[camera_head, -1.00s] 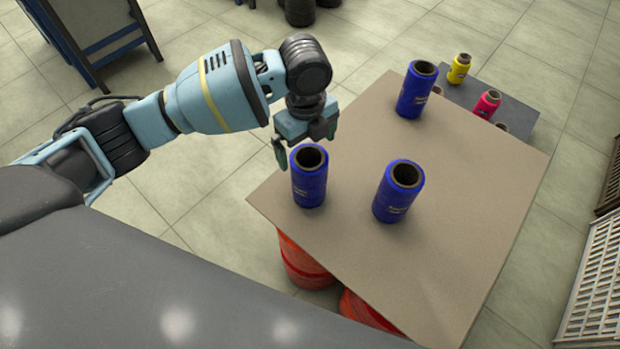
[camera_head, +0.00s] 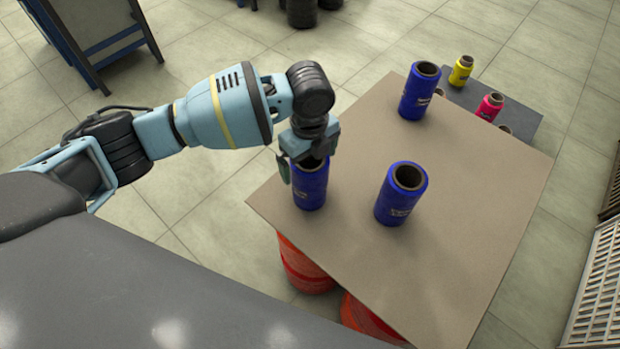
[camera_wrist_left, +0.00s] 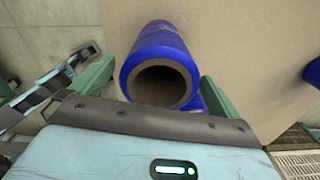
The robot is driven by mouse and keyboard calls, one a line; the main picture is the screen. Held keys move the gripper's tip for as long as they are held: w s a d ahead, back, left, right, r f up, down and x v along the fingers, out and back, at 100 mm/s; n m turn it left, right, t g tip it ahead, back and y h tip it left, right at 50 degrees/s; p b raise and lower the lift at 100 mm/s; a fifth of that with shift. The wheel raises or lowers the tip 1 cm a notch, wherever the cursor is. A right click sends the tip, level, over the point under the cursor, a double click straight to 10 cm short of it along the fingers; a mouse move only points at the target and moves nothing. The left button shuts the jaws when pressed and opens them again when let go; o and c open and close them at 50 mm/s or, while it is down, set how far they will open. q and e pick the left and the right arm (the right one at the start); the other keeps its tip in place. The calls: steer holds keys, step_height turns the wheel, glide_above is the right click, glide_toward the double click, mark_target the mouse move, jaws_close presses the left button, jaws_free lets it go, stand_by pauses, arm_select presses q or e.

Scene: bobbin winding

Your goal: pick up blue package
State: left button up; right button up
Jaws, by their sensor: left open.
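Blue packages, shaped like thread spools with hollow brown cores, stand upright on the brown tabletop. The nearest-left blue package (camera_head: 310,188) is under my left gripper (camera_head: 302,166), which is open at its top. In the left wrist view, this blue package (camera_wrist_left: 160,52) lies between the two green fingers of the gripper (camera_wrist_left: 152,88), with small gaps showing on both sides. A second blue package (camera_head: 401,194) stands to the right, and a third (camera_head: 419,91) stands at the back. My right gripper is not in view.
The brown table (camera_head: 470,215) is clear between the packages. Red drums (camera_head: 304,268) stand under its near edge. A lower dark table (camera_head: 520,110) at the back right holds a yellow spool (camera_head: 461,71) and a pink spool (camera_head: 489,107). A white grate (camera_head: 598,285) is at far right.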

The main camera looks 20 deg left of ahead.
arm_select(q)
step_height(320, 180, down, 2)
steer(key=shift+f, duration=0.15)
steer(key=c, duration=1.5)
